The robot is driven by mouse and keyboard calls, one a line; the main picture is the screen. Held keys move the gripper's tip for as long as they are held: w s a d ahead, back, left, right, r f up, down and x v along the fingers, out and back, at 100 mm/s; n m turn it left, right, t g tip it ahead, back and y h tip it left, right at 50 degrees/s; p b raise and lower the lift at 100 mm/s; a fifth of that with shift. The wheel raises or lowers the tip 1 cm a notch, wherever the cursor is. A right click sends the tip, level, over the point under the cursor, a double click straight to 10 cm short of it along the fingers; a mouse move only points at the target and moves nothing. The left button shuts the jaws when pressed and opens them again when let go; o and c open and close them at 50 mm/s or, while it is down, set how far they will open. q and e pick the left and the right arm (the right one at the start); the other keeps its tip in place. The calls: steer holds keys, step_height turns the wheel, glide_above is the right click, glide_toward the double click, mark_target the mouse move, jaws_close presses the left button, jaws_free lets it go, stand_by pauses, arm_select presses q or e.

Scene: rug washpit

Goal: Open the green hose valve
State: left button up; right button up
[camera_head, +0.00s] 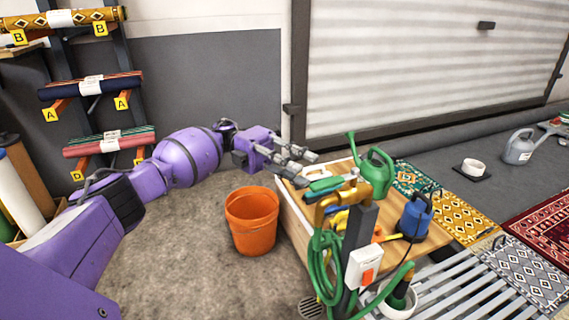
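The green valve handle (325,184) sits on top of a brass-coloured pipe (322,211) fixed to a dark post. A green hose (322,262) hangs coiled below it. My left gripper (302,168) reaches in from the left, just beyond and to the left of the handle. Its grey fingers are spread apart, with nothing seen between them. The fingertips are close to the handle, but I cannot tell whether they touch it. My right gripper is out of view.
A wooden bench (292,217) behind the post holds a green watering can (378,177) and a blue device (413,218). A white switch box (362,267) is on the post. An orange bucket (252,222) stands left on open floor. Rolled rugs hang on a rack (66,60).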

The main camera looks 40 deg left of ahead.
arm_select(q)
steer(key=shift+w+a, duration=0.15)
steer(key=shift+a, duration=2.05)
